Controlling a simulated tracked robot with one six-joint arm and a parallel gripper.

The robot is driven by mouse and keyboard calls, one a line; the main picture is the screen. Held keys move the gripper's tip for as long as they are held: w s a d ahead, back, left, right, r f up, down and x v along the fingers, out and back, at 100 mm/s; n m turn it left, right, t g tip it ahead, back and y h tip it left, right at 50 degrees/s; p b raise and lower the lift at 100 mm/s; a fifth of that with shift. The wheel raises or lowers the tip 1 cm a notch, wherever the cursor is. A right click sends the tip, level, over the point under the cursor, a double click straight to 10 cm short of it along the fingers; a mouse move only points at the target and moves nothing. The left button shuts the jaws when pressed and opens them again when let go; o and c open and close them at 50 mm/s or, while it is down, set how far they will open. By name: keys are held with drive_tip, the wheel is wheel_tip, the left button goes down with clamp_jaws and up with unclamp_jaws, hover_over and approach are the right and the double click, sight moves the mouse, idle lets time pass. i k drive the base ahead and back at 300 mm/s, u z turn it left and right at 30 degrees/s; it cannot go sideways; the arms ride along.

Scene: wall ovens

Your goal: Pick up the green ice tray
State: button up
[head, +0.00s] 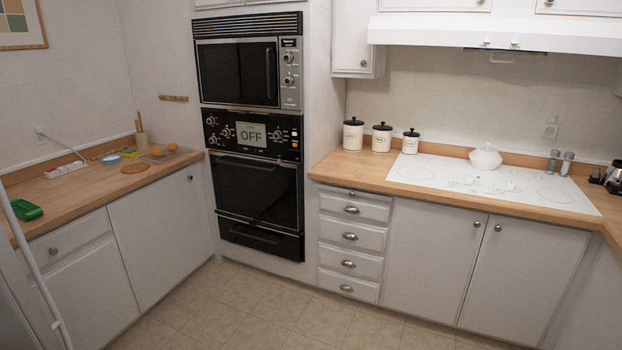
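The green ice tray (27,209) lies on the wooden counter at the far left of the head view, close to the counter's front edge. It looks flat and dark green, with small compartments too small to make out clearly. Nothing covers it except that its left end is near a pale bar at the picture's edge. My gripper does not show in this view, so its place and state cannot be seen.
A wall oven (257,190) stands at centre. The tiled floor (235,308) is clear.

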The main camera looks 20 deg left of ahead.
sight(22, 209)
drive_tip(key=u, duration=0.3)
drive_tip(key=i, duration=0.7)
drive_tip(key=u, duration=0.65)
drive_tip(key=i, duration=0.6)
drive_tip(key=u, duration=0.85)
drive_tip(key=i, duration=0.5)
drive_tip(key=u, duration=0.6)
drive_tip(key=i, duration=0.55)
drive_tip(key=u, duration=0.35)
